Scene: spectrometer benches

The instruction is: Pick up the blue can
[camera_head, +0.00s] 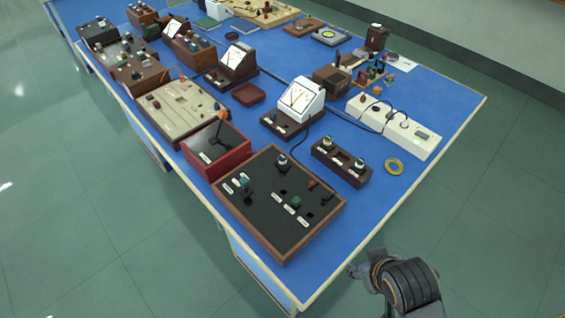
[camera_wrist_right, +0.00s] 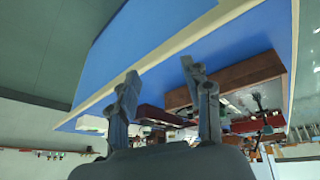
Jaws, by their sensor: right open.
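I cannot make out a blue can in either view. My right gripper (camera_wrist_right: 165,92) shows in the right wrist view with its two grey fingers spread apart and nothing between them. In the head view, my right arm (camera_head: 408,286) is at the bottom right, over the floor beside the near end of the blue table (camera_head: 395,205). My left gripper is in neither view.
Bare blue surface lies along the near right edge. Green floor surrounds the table.

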